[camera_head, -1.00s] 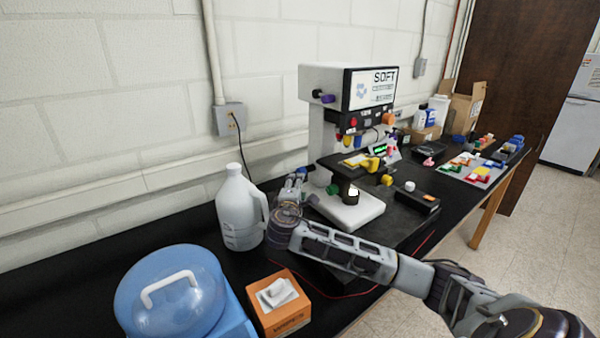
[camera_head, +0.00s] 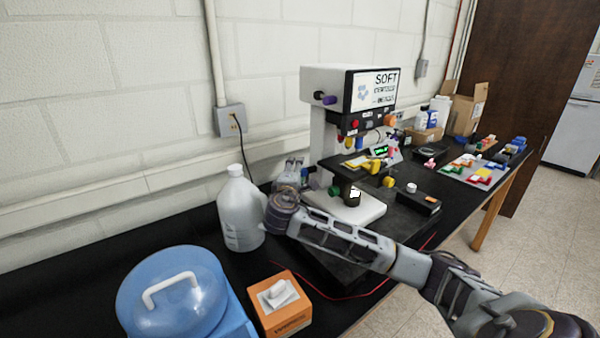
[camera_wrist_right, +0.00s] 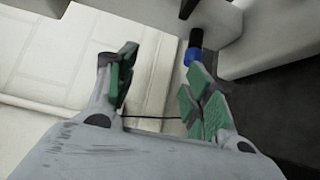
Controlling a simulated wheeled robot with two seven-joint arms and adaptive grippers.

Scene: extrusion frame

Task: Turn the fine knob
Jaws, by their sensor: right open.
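The microscope (camera_head: 322,88), white and black with a "SOFT" panel, stands on the bench. Its side carries a purple knob (camera_head: 327,98) high up and a green knob (camera_head: 334,190) low down. The right wrist view shows a blue knob (camera_wrist_right: 193,53) on a dark shaft, by the tip of the right-hand finger; I cannot tell whether they touch. I cannot tell which knob is the fine one. My right gripper (camera_wrist_right: 160,92) has its green-padded fingers apart with nothing between them. In the head view the gripper (camera_head: 290,172) is left of the microscope, near the wall.
A white jug (camera_head: 238,212) stands close left of my right wrist. A blue water container (camera_head: 175,290) and an orange tissue box (camera_head: 280,305) are at the front. A black box (camera_head: 418,202) lies right of the microscope. A cable hangs from the wall outlet (camera_head: 230,120).

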